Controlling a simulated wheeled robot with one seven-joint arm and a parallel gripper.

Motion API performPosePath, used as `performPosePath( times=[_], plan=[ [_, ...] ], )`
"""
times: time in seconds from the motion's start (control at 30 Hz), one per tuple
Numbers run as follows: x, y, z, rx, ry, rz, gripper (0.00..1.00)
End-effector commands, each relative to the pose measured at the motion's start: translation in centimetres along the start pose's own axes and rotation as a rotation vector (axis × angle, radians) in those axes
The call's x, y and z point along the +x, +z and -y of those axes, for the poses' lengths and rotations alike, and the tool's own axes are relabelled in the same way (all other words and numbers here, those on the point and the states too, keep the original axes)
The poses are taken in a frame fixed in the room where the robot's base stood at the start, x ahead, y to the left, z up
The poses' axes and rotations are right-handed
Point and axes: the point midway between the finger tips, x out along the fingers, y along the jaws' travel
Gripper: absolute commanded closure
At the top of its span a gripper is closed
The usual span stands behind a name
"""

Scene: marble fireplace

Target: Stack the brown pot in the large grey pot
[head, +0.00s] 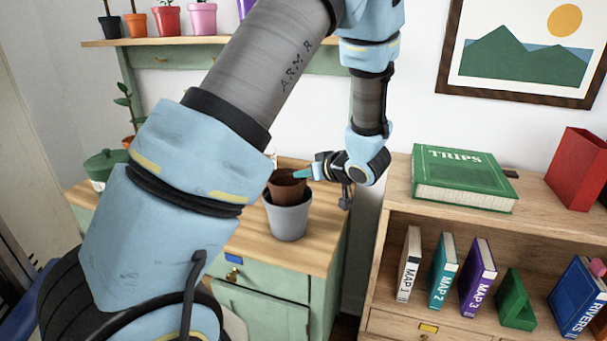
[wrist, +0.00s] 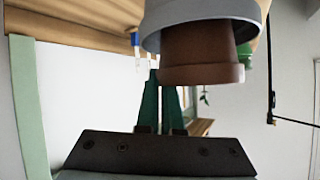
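The brown pot (head: 286,187) sits inside the mouth of the large grey pot (head: 288,219), with its rim and upper wall standing above the grey rim. The wrist view looks upside down: there the brown pot (wrist: 202,55) hangs below the grey pot (wrist: 200,12), its lower part hidden inside. My gripper (head: 304,174) reaches in from the right at the brown pot's rim. In the wrist view its two teal fingers (wrist: 160,86) are close together at the rim's edge and appear shut on it. The exact contact is partly hidden.
The grey pot stands on a wooden-topped green cabinet (head: 313,253). A green lidded pot (head: 106,166) stands at its left. A bookcase (head: 450,212) with a green book (head: 463,178) is close on the right. A plant shelf (head: 160,41) is above. My arm hides part of the cabinet.

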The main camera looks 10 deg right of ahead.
Motion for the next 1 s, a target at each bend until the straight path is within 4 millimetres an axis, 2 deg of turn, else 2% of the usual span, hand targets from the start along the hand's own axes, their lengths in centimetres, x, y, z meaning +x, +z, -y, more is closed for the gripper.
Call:
performPosePath(
  times=[0.47,0.73,1.0],
  plan=[
    [0.57,0.96,-0.15,0.0,0.0,0.0,1.0],
    [0.57,0.97,-0.14,0.0,0.0,0.0,0.69],
    [0.52,0.89,-0.14,0.0,0.0,0.0,0.67]
  ],
)
